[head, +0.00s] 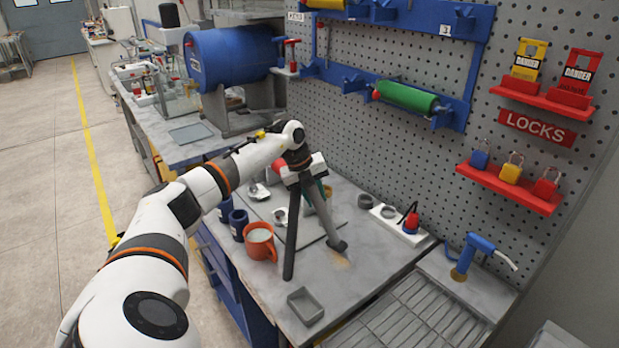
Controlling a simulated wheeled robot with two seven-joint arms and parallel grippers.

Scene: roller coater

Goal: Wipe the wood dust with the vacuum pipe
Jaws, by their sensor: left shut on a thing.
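My left gripper (305,172) is above the workbench (368,285) and is shut on the grey vacuum pipe (325,215). The pipe slants down to the right from the gripper. Its dark nozzle is at the bench top, beside a small tan patch of wood dust (343,261). I cannot tell whether the nozzle touches the dust. A dark straight bar (290,235) also runs down from the gripper towards the bench; I cannot tell whether it is part of the pipe. My fingertips are partly hidden. My right gripper is not in view.
An orange mug (261,242) and dark blue cups (238,224) stand left of the bar. A small grey tray (305,305) is near the front edge. A power strip (398,226) and blue tap (480,248) are to the right. A pegboard wall (350,130) rises behind.

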